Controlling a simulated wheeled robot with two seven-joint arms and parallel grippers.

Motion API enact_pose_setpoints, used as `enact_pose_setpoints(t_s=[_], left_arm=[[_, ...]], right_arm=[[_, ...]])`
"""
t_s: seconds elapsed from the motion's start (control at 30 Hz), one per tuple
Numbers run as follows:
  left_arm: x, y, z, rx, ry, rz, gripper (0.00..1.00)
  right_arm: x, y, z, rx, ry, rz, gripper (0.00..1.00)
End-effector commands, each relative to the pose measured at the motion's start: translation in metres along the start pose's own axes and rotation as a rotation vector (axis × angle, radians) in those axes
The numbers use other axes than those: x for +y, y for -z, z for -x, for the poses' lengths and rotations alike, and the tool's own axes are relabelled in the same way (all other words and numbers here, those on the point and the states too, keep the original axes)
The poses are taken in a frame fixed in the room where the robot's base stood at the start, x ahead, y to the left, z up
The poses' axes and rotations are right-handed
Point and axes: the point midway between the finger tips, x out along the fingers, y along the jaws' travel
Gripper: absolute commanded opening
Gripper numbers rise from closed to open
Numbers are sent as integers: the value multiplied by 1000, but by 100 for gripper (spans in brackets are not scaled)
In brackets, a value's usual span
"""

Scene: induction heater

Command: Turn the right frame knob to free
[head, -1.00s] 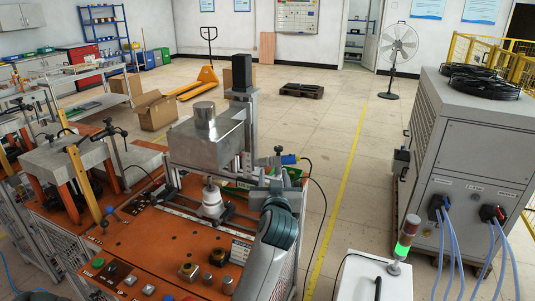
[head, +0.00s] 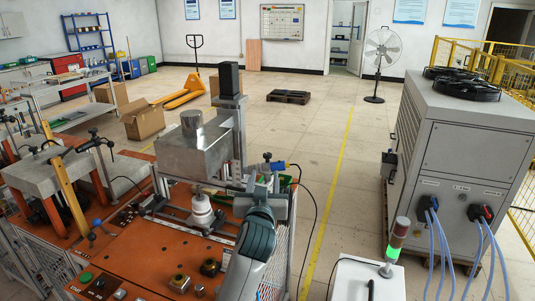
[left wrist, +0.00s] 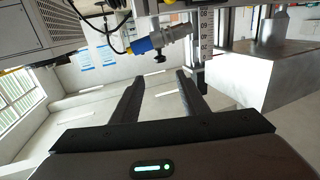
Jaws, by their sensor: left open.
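My left gripper (head: 265,188) is at the right side of the orange machine bench, in front of the frame. In the left wrist view its two dark fingers (left wrist: 158,78) are apart with nothing between them. A small black knob (left wrist: 160,58) hangs under a silver clamp with a blue body (left wrist: 148,45) on the scaled upright (left wrist: 206,45). In that picture the knob lies just beyond the fingertips, between their lines, and apart from them. In the head view the blue body (head: 278,166) shows just behind the gripper. The knob's exact turn cannot be told.
A metal box (head: 195,150) with a cylinder on top is on the machine left of the gripper, above a white insulator-like part (head: 201,210). A black cable hangs at the right. A signal lamp (head: 393,245) and large grey chiller (head: 465,150) stand right. Floor between is open.

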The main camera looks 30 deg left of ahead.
Motion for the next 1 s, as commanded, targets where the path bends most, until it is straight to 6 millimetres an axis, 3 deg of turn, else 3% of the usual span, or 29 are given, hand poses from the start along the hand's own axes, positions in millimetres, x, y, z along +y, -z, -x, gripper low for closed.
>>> enact_pose_setpoints(t_s=[0.6,0.8,1.0], left_arm=[[-1,3,-104,-1,1,-2,40],[0,2,-130,-1,2,-1,40],[0,0,-144,-1,1,0,40]], right_arm=[[0,3,36,0,1,-1,0],[0,4,44,0,1,-1,0],[0,4,47,0,1,-1,0]])
